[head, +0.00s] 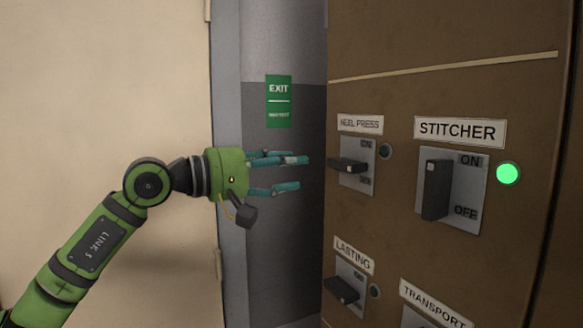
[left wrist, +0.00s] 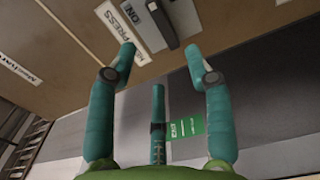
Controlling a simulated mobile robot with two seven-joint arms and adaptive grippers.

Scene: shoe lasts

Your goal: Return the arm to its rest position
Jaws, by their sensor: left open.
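My left arm is green and black and comes in from the left in the head view. Its gripper (head: 290,174) has teal fingers that are spread open and empty. The fingers point right, toward the heel press switch (head: 348,166) on the brown panel, and appear apart from it. In the left wrist view the open gripper (left wrist: 162,75) shows its fingers below the heel press switch (left wrist: 160,25), with nothing between them. My right gripper is in neither view.
The brown panel (head: 420,70) fills the right side. It carries the stitcher switch (head: 437,190), a lit green lamp (head: 508,173), the lasting switch (head: 342,289) and a transport label (head: 435,304). A green exit sign (head: 279,101) hangs behind. A pale wall (head: 100,80) is at left.

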